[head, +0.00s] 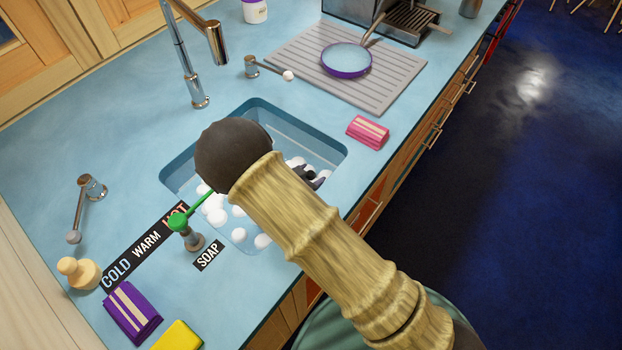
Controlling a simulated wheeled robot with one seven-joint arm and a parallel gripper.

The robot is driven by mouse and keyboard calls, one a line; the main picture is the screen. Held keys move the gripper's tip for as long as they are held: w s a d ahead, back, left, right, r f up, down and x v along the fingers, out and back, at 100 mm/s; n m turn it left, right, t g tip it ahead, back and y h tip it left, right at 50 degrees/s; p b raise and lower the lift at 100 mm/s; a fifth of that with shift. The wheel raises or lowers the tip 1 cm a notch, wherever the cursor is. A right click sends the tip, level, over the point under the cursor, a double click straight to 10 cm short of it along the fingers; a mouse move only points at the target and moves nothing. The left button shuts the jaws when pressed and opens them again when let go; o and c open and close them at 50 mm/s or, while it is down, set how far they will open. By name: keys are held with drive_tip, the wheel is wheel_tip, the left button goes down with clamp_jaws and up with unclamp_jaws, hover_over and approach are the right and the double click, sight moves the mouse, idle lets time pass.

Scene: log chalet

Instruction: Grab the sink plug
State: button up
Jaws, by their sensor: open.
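A pale wooden stopper with a round knob (77,272), which looks like the sink plug, stands on the blue counter at the left, beside the COLD label. The sink (182,165) is in the middle, with white foam balls in it. My arm crosses over the sink and hides part of it. The dark jaws of my gripper (310,176) show partly behind the arm, over the right part of the sink, well away from the stopper. They look open, and I see nothing held. The drain is not visible.
A faucet (190,75) rises behind the sink. A lever (80,207) and a soap dispenser with a green handle (185,228) stand near the stopper. Purple (132,312) and yellow (178,337) items lie in front. A pink folded cloth (368,132) and a drying rack (400,75) are right.

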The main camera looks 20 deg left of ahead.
drive_tip(key=shift+s, duration=0.1)
drive_tip(key=shift+f, duration=0.1)
idle(0.3)
drive_tip(key=c, duration=1)
